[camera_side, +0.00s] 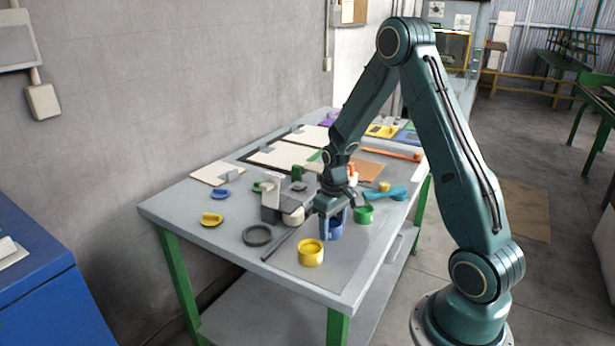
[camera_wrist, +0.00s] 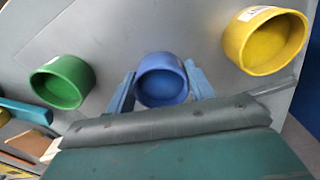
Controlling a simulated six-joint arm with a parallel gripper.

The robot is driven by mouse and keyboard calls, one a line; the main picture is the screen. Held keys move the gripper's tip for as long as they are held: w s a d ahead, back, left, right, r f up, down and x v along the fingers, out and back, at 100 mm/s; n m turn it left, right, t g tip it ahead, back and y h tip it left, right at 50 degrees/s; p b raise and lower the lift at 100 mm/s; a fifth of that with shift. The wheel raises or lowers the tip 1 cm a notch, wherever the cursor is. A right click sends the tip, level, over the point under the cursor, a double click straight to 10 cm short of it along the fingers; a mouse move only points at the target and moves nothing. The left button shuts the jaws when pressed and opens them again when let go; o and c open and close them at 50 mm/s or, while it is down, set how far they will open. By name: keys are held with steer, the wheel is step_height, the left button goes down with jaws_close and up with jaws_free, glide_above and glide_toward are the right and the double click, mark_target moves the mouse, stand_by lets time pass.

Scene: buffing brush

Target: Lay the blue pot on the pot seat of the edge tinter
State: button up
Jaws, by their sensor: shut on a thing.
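The blue pot (camera_side: 337,231) is between the two fingers of my gripper (camera_side: 334,229) in the side view. In the wrist view the blue pot (camera_wrist: 162,82) is open side toward the camera, with a light blue finger of my gripper (camera_wrist: 161,84) against each side. My gripper is shut on it, at or just above the table; I cannot tell which. A grey and white device (camera_side: 271,205), which looks like the edge tinter, stands left of my gripper. A dark ring (camera_side: 257,235) lies near it; I cannot tell whether it is the pot seat.
A yellow pot (camera_side: 311,254) stands in front and a green pot (camera_side: 364,214) behind to the right. A dark rod (camera_side: 282,243) lies beside the ring. Yellow (camera_side: 212,219) and blue (camera_side: 221,193) handled pieces lie left. The grey table (camera_side: 185,208) is bare at its front left.

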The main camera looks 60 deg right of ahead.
steer(key=shift+f, duration=0.1)
steer(key=o, duration=1)
step_height(320, 180, up, 12)
steer(key=shift+r, duration=0.15)
stand_by(0.4)
stand_by(0.5)
